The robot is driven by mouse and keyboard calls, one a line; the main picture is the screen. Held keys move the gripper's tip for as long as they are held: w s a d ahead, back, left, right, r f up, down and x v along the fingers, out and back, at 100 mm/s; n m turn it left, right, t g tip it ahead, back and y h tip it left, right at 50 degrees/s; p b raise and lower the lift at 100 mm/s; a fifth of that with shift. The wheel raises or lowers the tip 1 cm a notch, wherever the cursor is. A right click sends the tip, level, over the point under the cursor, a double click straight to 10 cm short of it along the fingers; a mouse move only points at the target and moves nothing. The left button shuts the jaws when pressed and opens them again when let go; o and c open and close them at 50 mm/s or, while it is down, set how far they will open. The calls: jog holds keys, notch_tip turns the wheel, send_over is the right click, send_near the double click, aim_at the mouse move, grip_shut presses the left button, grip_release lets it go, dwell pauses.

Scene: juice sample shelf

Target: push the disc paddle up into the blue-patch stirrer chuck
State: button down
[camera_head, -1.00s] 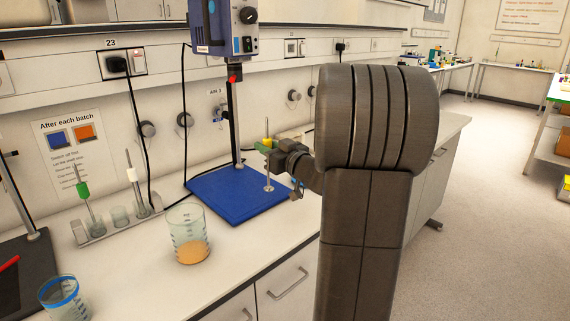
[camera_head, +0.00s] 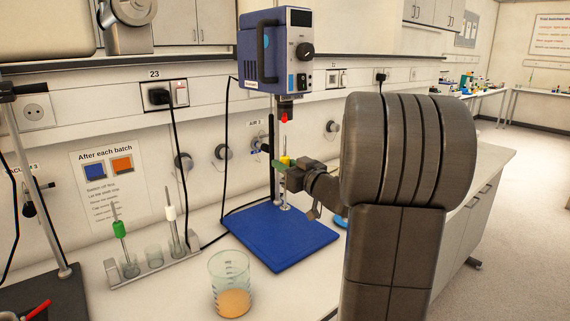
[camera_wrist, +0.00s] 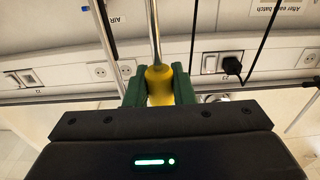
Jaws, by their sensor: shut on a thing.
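The blue stirrer (camera_head: 275,50) hangs on its post above the bench, with a small light-blue patch (camera_head: 291,81) on its front. Its dark chuck (camera_head: 285,104) faces down with a red tip. My gripper (camera_head: 284,168) is shut on the yellow collar of the disc paddle (camera_head: 285,206), beneath the chuck. The paddle is upright, its disc low over the blue base plate (camera_head: 265,243). In the wrist view, green fingers clasp the yellow collar (camera_wrist: 160,84), and the metal shaft (camera_wrist: 154,32) rises above it.
A glass beaker with orange liquid (camera_head: 231,289) stands in front of the base plate. A rack (camera_head: 154,270) at left holds paddles with green and white collars. The stirrer's post (camera_head: 271,155) stands close behind the held paddle. A black cable (camera_head: 225,140) hangs left of it.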

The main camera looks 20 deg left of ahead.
aim_at(285, 136)
jog(key=shift+r+p, duration=1.75)
jog(key=shift+p, duration=0.55)
jog(key=shift+f+b, duration=0.35)
jog(key=shift+b, duration=0.15)
jog(key=shift+b, duration=1.6)
jog(key=shift+r, duration=1.4)
jog(key=shift+b, duration=0.65)
jog(key=shift+r, duration=1.2)
jog(key=c, duration=1.2)
grip_release()
jog(key=shift+o, duration=0.2)
